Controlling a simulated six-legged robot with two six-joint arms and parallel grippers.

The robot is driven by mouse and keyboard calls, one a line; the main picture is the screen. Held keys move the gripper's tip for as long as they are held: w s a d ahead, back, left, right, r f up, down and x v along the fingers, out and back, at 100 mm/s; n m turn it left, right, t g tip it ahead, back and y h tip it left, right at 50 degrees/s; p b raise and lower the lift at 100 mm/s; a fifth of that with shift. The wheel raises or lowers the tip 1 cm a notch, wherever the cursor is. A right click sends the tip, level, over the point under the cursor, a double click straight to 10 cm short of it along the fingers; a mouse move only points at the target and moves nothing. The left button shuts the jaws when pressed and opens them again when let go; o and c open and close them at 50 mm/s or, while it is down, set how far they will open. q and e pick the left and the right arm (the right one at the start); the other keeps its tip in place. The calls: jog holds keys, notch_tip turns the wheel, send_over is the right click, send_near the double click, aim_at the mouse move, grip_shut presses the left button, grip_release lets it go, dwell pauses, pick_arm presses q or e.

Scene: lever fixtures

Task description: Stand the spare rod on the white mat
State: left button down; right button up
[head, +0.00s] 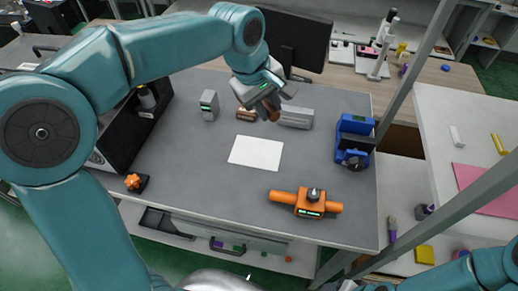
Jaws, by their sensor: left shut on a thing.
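The white mat (256,152) lies flat and bare in the middle of the grey table. My left gripper (265,97) is shut on a brown rod (268,109), behind the mat in the picture. The rod is tilted and partly hidden by the fingers, and I cannot tell how far it is above the table. A copper-brown cylinder (245,115) shows just left of the held rod. My right arm enters at the bottom right, and its gripper is not in view.
A grey block with a green display (209,105) stands behind and left of the mat. A grey box (296,117) is behind and right of it. A blue fixture (354,140), an orange fixture (306,203) and an orange knob (134,182) are on the table. Bare table surrounds the mat.

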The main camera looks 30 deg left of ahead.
pick_arm(q)
jog(key=f, duration=1.5)
jog(key=shift+d, duration=0.25)
notch_tip(320, 180, down, 4)
jog(key=shift+f, duration=0.2)
jog(key=shift+s, duration=0.1)
jog(key=shift+f, duration=0.1)
jog(key=c, duration=0.9)
grip_release()
